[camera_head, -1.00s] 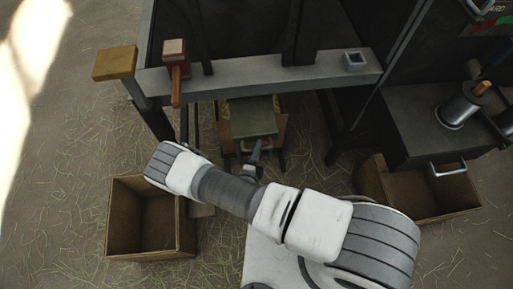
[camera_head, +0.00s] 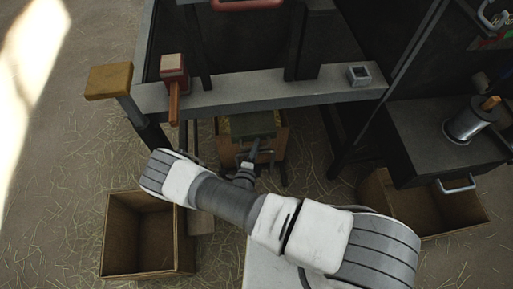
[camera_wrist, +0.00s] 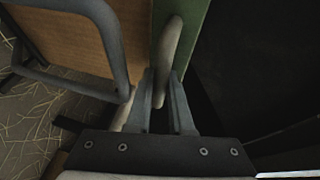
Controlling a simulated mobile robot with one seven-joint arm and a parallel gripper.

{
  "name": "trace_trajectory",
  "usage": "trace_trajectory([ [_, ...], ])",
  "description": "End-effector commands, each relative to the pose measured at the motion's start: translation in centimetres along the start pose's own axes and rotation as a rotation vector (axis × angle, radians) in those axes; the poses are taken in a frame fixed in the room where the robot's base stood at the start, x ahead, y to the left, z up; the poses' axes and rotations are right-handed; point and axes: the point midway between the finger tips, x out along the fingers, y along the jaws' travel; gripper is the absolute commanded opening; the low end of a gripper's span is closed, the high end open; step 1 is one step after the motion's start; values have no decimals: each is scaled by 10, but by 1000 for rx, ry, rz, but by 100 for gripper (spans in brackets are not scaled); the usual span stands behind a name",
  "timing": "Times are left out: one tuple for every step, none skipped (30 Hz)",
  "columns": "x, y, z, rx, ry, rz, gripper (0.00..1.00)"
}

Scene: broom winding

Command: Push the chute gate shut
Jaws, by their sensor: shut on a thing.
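The chute gate is a green plate (camera_head: 253,126) under the grey beam, partly hidden by that beam, with a brown box front below it. Its pale bar handle (camera_wrist: 170,45) stands between my fingers in the wrist view, beside the green face. My gripper (camera_head: 254,152) is at the front of the gate in the head view. In the wrist view my gripper (camera_wrist: 162,92) is shut on the handle. The far end of the gate is hidden.
An open brown box (camera_head: 148,240) stands at left. Another (camera_head: 440,218) is at right, below a dark cabinet (camera_head: 425,130) with a handle. The grey beam (camera_head: 300,92) crosses above the gate. A red-headed wooden lever (camera_head: 173,75) is on it.

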Motion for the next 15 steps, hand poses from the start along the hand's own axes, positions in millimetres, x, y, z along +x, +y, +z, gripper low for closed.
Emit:
trace_trajectory([
  [3, -3, 4, 5, -6, -7, 0],
  [3, -3, 4, 5, -6, -7, 0],
  [3, -3, 4, 5, -6, -7, 0],
  [3, -3, 4, 5, -6, -8, 0],
  [3, -3, 4, 5, -6, -8, 0],
  [3, -3, 4, 5, -6, -8, 0],
  [4, -3, 4, 6, -6, -8, 0],
  [4, -3, 4, 6, -6, -9, 25],
  [4, -3, 4, 6, -6, -9, 32],
  [3, -3, 4, 5, -6, -8, 38],
  [3, -3, 3, 5, -5, -8, 43],
  [3, -3, 3, 5, -5, -8, 50],
  [3, -4, 3, 5, -5, -9, 50],
  [3, -4, 3, 5, -5, -9, 50],
  [3, -4, 3, 5, -4, -10, 50],
])
